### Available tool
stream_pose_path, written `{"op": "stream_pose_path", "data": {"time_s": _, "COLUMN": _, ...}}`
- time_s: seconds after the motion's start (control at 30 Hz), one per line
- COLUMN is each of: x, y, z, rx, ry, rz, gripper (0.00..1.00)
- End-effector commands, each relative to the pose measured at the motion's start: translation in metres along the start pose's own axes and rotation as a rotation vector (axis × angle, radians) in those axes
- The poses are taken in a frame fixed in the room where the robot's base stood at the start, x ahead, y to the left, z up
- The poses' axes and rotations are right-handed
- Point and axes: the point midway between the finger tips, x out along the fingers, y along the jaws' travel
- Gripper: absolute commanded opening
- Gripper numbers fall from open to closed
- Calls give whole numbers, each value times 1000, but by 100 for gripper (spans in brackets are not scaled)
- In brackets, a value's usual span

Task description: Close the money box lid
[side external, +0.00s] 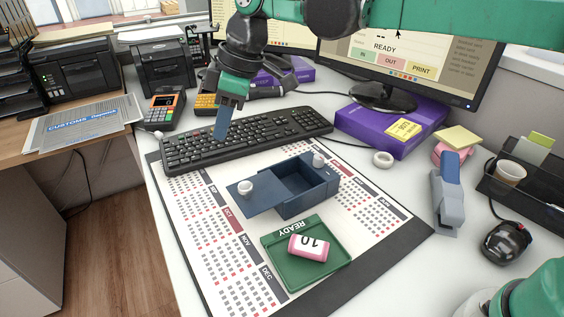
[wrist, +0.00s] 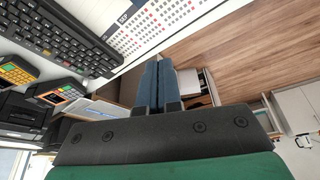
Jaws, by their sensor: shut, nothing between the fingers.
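The money box (side external: 318,195) is dark blue and stands on the calendar mat in the side external view. Its flat sliding lid (side external: 257,193) sticks out to the left, so much of the box's inside shows. The lid has a white round knob (side external: 245,187), and another white knob (side external: 319,159) is at the box's far right end. My gripper (side external: 222,124) is above the keyboard, left of and behind the box, apart from the lid. Its blue fingers are shut and empty, and they also show in the wrist view (wrist: 158,84). The box is out of the wrist view.
A green READY tray (side external: 335,257) holding a pink roll (side external: 308,247) marked 10 is in front of the box. The keyboard (side external: 245,138) is behind it. A card terminal (side external: 162,108), a purple box (side external: 385,128) and a stapler (side external: 447,195) stand around. The mat left of the lid is clear.

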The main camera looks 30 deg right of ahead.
Motion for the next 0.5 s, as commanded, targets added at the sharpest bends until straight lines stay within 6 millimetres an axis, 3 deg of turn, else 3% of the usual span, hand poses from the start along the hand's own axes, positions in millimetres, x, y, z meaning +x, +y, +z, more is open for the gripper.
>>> {"op": "stream_pose_path", "data": {"time_s": 0.23, "x": 24, "y": -1, "z": -4, "rx": -19, "ry": -2, "rz": -9, "gripper": 0}}
{"op": "stream_pose_path", "data": {"time_s": 0.5, "x": 78, "y": -1, "z": -3, "rx": -17, "ry": -2, "rz": -9, "gripper": 0}}
